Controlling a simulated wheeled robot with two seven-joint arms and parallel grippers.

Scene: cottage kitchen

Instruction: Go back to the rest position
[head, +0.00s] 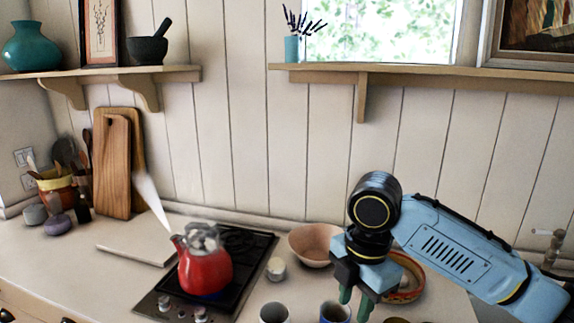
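My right arm comes in from the right. Its gripper (354,304) points down above the counter, in front of the bowls and near the mugs. Its two dark green fingers stand apart, and I see nothing held between them. My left gripper is not in view. A red kettle (205,270) stands on the black stove (247,253), with white steam rising from its spout.
A grey mug (273,314) and a blue mug (335,313) stand at the front edge of view. A pinkish bowl (312,243) and a patterned bowl (411,283) sit behind. Shelves line the wall. Cutting boards (115,165) lean at left.

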